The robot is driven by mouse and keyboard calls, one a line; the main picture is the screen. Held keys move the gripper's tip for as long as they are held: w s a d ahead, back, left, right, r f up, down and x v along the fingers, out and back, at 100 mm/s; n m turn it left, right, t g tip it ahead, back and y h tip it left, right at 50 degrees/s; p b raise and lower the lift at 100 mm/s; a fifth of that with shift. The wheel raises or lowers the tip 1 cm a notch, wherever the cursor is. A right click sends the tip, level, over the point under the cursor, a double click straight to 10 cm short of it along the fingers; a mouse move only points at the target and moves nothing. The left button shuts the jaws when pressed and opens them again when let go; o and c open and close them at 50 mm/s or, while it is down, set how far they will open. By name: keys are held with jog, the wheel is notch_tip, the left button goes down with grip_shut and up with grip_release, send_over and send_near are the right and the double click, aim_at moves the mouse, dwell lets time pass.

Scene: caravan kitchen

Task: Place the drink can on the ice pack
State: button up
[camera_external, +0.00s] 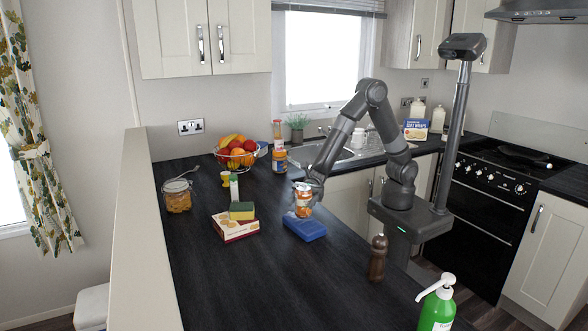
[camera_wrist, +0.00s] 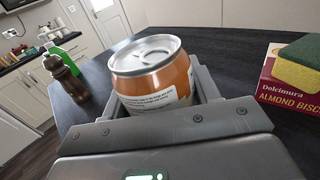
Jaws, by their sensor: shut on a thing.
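The drink can (camera_external: 303,203) is orange and white with a silver top. It is upright between the fingers of my gripper (camera_external: 305,191), which is shut on it. In the wrist view the can (camera_wrist: 152,75) fills the middle, with a finger of my gripper (camera_wrist: 160,92) on each side. The blue ice pack (camera_external: 305,229) lies flat on the dark worktop. The can appears over or right at the back part of the ice pack; I cannot tell whether its base touches. The ice pack is hidden in the wrist view.
An almond biscuit box (camera_external: 235,228) with a sponge (camera_external: 242,211) on it lies to the left. A brown pepper mill (camera_external: 377,258) and a green pump bottle (camera_external: 438,306) stand to the right. A fruit basket (camera_external: 236,155) and jar (camera_external: 177,196) are farther back. The front worktop (camera_external: 270,285) is clear.

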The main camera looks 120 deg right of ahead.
jog(key=shift+f, duration=0.7)
jog(key=o, duration=1.2)
jog(key=shift+f, duration=0.15)
